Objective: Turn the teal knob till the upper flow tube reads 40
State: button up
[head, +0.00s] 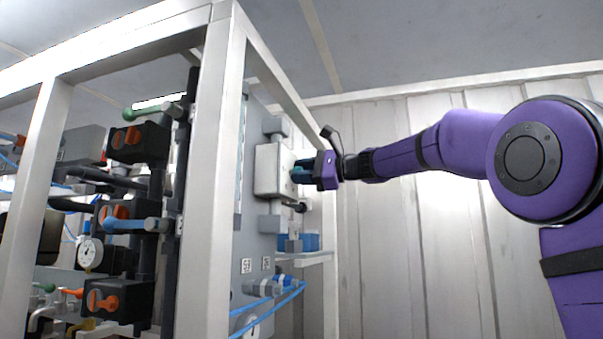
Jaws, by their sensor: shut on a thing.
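The teal knob (301,172) sticks out from the right side of a pale box (272,170) on the grey panel. My gripper (310,171) reaches in from the right and is shut on the knob, hiding much of it. The panel is seen at a steep slant. A tall narrow clear strip (242,150) at its left edge may be a flow tube, but no scale or reading can be made out from here.
A white frame post (213,180) stands left of the panel. Blue hoses (275,308) and fittings sit below the box. Dark valves with orange handles (103,300) and a round gauge (90,253) fill the left. A ribbed wall (440,250) stands behind.

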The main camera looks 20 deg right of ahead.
jog(key=n, duration=0.3)
jog(key=shift+f+n, duration=0.1)
jog(key=shift+n, duration=0.2)
jog(key=n, duration=0.3)
jog(key=shift+n, duration=0.4)
jog(key=n, duration=0.6)
jog(key=shift+f, duration=0.1)
jog(key=o, duration=0.9)
jog(key=shift+d, duration=0.1)
jog(key=v, duration=1)
jog(key=shift+s+d, duration=0.25)
